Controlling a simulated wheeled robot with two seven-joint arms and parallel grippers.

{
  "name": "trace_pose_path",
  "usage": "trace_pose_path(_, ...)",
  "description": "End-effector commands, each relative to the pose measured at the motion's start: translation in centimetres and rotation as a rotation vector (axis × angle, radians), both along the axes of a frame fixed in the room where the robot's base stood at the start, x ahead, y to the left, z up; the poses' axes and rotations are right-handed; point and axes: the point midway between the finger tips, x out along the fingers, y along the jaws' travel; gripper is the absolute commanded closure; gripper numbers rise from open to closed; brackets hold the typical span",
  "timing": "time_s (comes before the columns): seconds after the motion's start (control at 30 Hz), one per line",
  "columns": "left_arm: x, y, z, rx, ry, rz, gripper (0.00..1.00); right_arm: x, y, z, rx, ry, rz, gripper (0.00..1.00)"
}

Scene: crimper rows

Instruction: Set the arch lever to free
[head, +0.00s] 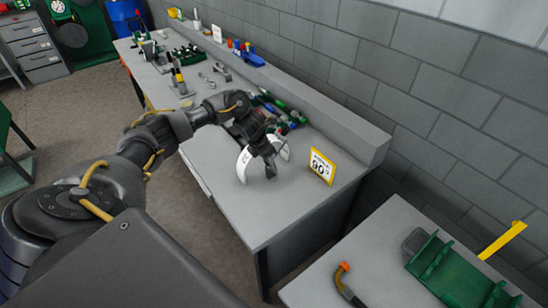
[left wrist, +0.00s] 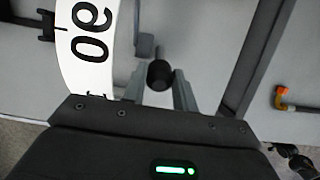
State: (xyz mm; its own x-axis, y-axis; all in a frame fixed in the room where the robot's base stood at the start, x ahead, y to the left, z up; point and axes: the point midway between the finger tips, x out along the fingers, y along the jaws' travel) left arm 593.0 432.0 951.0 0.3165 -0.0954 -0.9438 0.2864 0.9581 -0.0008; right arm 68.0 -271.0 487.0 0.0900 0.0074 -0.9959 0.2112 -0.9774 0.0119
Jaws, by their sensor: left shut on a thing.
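A white curved arch scale (head: 243,164) stands at the near end of the grey bench. It also shows in the left wrist view (left wrist: 88,45), where a black "90" is readable on it. My left gripper (head: 268,165) is over the bench beside the arch, pointing down. In the left wrist view its two grey fingers (left wrist: 160,88) are on either side of a dark round handle end (left wrist: 159,74), which I take for the lever's handle. The gripper is shut on it. The rest of the lever is mostly hidden by my gripper. My right gripper is in neither view.
A yellow-edged "90°" card (head: 321,167) stands right of the arch. Green-handled tools (head: 275,108) lie behind my gripper, against the bench's raised back ledge (head: 330,128). A second table (head: 385,235) at lower right holds a green bracket (head: 450,272) and an orange-tipped pipe (head: 345,280).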

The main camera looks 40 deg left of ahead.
Motion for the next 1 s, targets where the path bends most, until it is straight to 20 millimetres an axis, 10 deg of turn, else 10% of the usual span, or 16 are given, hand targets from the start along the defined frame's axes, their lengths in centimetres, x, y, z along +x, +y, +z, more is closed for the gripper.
trace_pose_path(0.37,0.0,0.1,0.0,0.004,0.002,0.001,1.0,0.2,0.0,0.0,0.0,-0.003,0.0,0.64)
trace_pose_path(0.4,0.0,0.1,0.0,0.004,0.002,0.0,0.67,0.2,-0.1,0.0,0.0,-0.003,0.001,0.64)
trace_pose_path(0.53,0.0,0.1,0.0,0.003,0.002,0.0,0.5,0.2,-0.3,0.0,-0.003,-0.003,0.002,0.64)
trace_pose_path(1.0,-0.5,0.3,1.8,0.002,-0.002,-0.002,0.5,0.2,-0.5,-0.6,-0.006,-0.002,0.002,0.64)
